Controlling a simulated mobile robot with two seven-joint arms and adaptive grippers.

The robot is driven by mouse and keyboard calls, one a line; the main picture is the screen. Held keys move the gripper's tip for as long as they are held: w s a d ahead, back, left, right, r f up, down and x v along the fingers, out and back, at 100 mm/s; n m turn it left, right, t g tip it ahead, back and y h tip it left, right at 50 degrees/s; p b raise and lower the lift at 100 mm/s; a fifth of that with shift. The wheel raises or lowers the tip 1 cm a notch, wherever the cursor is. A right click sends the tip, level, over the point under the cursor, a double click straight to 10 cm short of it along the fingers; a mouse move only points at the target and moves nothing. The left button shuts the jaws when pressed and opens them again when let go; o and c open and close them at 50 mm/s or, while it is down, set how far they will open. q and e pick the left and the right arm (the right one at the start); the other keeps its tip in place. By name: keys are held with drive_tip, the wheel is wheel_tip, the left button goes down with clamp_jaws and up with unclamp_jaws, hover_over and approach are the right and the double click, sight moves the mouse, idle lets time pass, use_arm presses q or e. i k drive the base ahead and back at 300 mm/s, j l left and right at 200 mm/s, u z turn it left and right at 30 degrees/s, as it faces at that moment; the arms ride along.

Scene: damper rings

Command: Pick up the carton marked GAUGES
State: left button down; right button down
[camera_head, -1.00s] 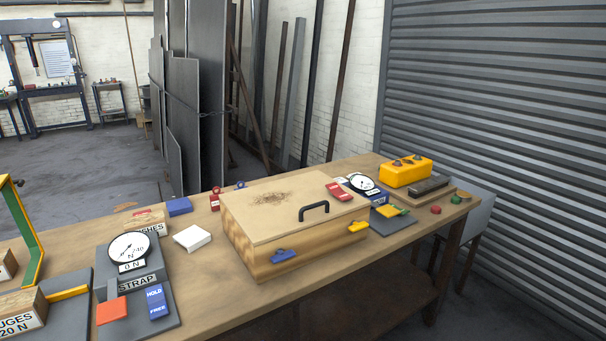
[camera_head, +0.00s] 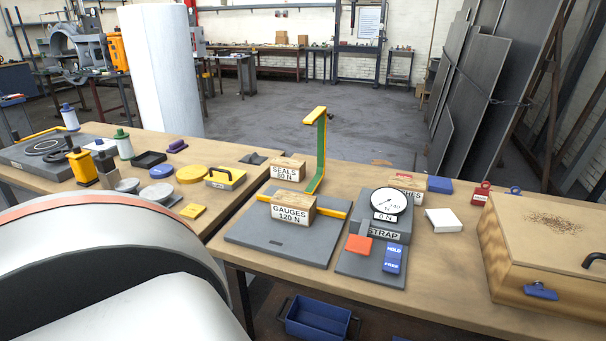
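The carton marked GAUGES (camera_head: 293,209) is a small brown box with a white label reading "GAUGES 120 N". It sits on a dark grey plate (camera_head: 283,242) on the workbench, in front of a yellow bar. A green and yellow upright arm (camera_head: 320,150) stands just behind it. The carton marked SEALS (camera_head: 288,169) stands behind to the left. A third carton (camera_head: 408,185), its label partly hidden, stands behind the dial gauge. Neither gripper shows. A large pale rounded surface fills the lower left, and I cannot tell what it is.
Right of the plate stands a dial gauge (camera_head: 388,206) on a STRAP base with red and blue blocks. A large wooden box (camera_head: 545,240) is at the right. A left bench holds bottles and discs. A blue bin (camera_head: 318,319) is below the bench.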

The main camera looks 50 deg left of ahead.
sight(293, 207)
drive_tip(key=u, duration=1.7)
